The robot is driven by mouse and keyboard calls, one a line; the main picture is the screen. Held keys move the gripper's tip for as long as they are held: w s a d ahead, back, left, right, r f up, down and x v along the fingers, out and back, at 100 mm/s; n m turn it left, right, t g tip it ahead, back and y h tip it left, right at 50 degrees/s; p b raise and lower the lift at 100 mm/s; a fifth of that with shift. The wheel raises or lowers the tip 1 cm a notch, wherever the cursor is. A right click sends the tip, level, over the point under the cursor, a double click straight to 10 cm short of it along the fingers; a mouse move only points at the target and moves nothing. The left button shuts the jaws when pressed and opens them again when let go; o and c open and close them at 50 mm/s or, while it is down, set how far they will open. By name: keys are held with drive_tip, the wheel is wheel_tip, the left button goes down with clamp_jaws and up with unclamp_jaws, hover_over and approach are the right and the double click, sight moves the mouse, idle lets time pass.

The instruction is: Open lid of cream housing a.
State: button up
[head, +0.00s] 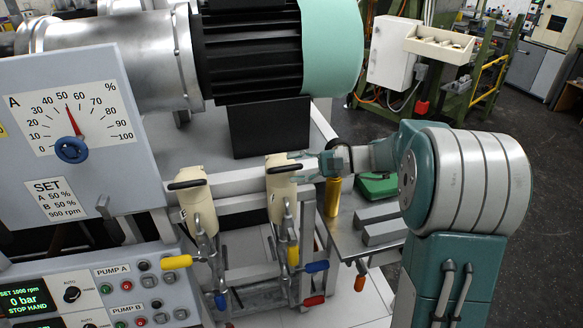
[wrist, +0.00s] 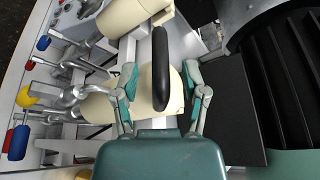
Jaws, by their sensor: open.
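Two cream housings stand side by side in the head view, a left one (head: 198,207) and a right one (head: 281,198). Each has a black bar handle across its top, the left handle (head: 187,184) and the right handle (head: 281,169); both lids look closed. I cannot read which housing is a. My gripper (head: 303,158) is at the top of the right housing, coming from the right. In the wrist view, my gripper (wrist: 162,74) is open, its fingers on either side of a black handle (wrist: 160,70), with cream housing (wrist: 172,92) beneath. Contact with the handle is not clear.
A dark-ribbed motor (head: 255,50) lies behind the housings. Metal valves with yellow, blue and red handles, such as the blue one (head: 317,266), crowd the front. A gauge panel (head: 75,125) stands at left. A brass cylinder (head: 333,197) stands beside the right housing.

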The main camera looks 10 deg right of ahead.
sight(282, 169)
drive_tip(key=a, duration=0.3)
drive_tip(key=shift+w+a+f, duration=0.1)
drive_tip(key=shift+a, duration=0.3)
drive_tip(key=shift+d, duration=0.2)
drive_tip(key=c, duration=0.8)
drive_tip(key=shift+d, duration=0.4)
